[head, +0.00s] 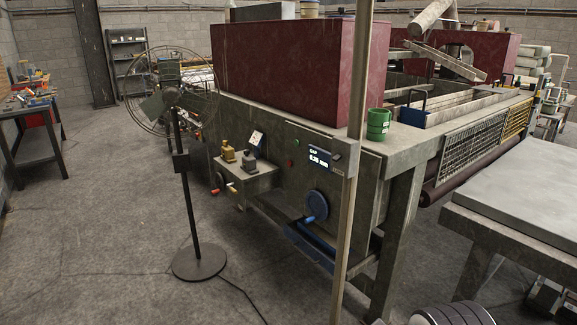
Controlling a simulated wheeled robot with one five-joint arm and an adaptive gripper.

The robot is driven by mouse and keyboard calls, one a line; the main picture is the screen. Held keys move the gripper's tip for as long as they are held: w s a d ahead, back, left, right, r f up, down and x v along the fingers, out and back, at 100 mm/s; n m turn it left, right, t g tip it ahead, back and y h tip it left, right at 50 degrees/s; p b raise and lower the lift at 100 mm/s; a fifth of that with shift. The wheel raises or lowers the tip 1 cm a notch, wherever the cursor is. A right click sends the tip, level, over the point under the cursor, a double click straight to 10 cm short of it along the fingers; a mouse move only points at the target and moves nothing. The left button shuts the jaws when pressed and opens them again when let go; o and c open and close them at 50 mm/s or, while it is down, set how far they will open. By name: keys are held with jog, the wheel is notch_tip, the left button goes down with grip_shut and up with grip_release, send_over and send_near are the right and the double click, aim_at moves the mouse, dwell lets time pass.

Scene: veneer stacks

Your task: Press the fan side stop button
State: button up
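A grey machine (240,115) with a dark red hood (290,70) fills the middle of the head view. A pedestal fan (168,85) with a wire cage stands on the floor by its left end. A small red round spot (290,163), which looks like a button, is on the machine's end panel, left of a display (320,158) reading a gap in mm. Whether this is the fan side stop button, I cannot tell. A small shelf (245,175) on that panel carries a yellow and a dark object. My gripper is not in view.
A blue handwheel (316,205) sits low on the panel. A thin upright post (350,170) stands in front. A grey-topped table (530,195) is at right.

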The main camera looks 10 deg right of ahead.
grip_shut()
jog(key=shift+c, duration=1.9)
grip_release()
